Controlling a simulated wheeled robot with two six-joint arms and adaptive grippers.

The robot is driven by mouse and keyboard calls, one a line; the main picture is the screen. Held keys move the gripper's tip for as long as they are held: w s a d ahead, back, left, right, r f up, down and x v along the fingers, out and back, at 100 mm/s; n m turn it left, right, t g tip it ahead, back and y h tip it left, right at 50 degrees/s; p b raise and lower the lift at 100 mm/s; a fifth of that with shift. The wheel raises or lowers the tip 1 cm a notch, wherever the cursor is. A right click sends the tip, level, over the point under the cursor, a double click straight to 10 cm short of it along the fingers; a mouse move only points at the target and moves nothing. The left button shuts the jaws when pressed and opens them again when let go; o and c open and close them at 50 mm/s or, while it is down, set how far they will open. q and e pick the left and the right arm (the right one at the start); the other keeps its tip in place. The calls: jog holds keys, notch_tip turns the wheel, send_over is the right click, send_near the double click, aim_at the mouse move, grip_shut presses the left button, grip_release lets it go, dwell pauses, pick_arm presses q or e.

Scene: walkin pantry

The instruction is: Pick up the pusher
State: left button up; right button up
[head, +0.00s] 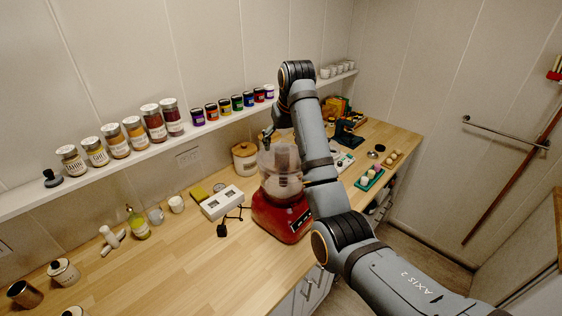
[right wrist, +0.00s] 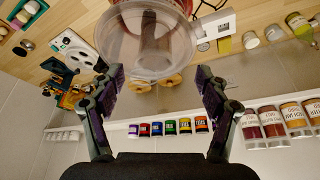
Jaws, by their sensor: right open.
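A white T-shaped piece (head: 112,237), which may be the pusher, lies on the counter at the left in the head view; I cannot be sure of it. The red food processor (head: 283,215) stands mid-counter with a clear bowl (head: 280,176) on top. My right gripper (head: 269,134) is above and behind the bowl, partly hidden by my arm. In the right wrist view my right gripper (right wrist: 160,76) is open, with the clear bowl (right wrist: 145,35) beyond its fingertips. Nothing is visibly held. My left gripper is out of view.
A white two-dial box (head: 222,202) with a black plug is left of the processor. A lidded canister (head: 245,158) stands behind it. Jars line the wall shelf (head: 150,149). The front-left counter is largely clear.

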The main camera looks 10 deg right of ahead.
aim_at(285, 147)
jog(key=f+p, duration=0.1)
jog(key=w+f+p, duration=0.1)
jog(key=f+p, duration=0.1)
jog(key=shift+w+d+f, duration=0.1)
jog(key=shift+w+d, duration=0.05)
jog(key=shift+d, duration=0.25)
jog(key=shift+p+x, duration=0.4)
jog(key=shift+x, duration=0.7)
jog(key=shift+w+a+f, duration=0.2)
jog(key=shift+w, duration=0.1)
jog(key=shift+w+f, duration=0.1)
jog(key=shift+d, duration=0.1)
jog(key=c, duration=0.4)
jog(key=shift+s+r, duration=0.2)
jog(key=shift+s, duration=0.05)
jog(key=c, duration=0.5)
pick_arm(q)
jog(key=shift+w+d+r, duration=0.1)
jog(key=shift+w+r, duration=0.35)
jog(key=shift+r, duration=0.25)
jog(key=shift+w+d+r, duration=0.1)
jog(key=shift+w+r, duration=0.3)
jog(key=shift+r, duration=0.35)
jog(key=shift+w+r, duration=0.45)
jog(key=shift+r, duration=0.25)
pick_arm(e)
jog(key=c, duration=0.4)
